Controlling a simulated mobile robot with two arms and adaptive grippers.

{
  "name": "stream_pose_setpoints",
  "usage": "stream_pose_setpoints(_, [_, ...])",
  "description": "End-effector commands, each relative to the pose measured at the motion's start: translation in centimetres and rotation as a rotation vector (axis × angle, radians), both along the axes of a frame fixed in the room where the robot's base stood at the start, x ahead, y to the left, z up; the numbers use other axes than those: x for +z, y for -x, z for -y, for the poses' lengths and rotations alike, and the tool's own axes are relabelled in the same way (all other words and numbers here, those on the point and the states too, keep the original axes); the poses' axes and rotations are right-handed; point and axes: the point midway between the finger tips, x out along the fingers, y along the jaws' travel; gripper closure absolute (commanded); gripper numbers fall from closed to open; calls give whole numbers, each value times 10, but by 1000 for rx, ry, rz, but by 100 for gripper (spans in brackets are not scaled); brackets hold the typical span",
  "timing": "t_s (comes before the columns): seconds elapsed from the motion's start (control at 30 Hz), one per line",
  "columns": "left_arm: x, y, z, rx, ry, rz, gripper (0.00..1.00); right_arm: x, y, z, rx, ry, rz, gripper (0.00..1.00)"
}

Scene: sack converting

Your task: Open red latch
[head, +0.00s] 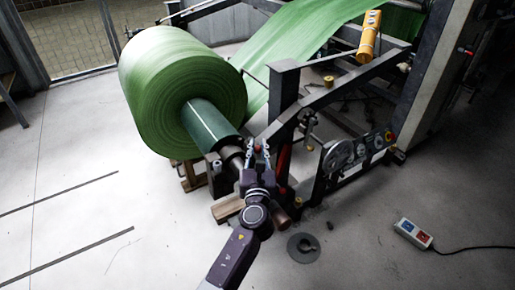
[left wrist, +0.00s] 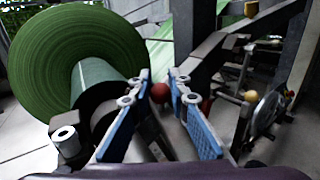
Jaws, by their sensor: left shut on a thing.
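My left gripper (head: 258,146) reaches up from the bottom of the head view to the shaft end of the big green roll. In the left wrist view its blue-padded fingers (left wrist: 160,78) stand on both sides of a small red ball knob (left wrist: 160,92), the red latch. The fingers are closed on it. In the head view the fingers hide the knob. A red bar (head: 283,160) shows just right of the fingers on the frame. My right gripper is in neither view.
The green roll (head: 170,85) sits left of my gripper on a dark shaft (head: 208,125). A dark steel post (head: 284,95) and a panel with a dial (head: 342,155) stand to the right. A switch box with a cable (head: 412,233) lies on the open floor.

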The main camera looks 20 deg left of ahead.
Motion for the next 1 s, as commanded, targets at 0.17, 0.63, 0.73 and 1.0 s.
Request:
stream_pose_setpoints(0.17, [1,-1,1,-3,1,2,100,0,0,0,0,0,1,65])
stream_pose_setpoints(0.63, [0,1,0,-1,1,0,65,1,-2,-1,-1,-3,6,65])
stream_pose_setpoints(0.73, [0,7,2,-2,1,0,65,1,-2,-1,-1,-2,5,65])
stream_pose_setpoints(1.0, [-2,54,15,-2,1,-1,65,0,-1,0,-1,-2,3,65])
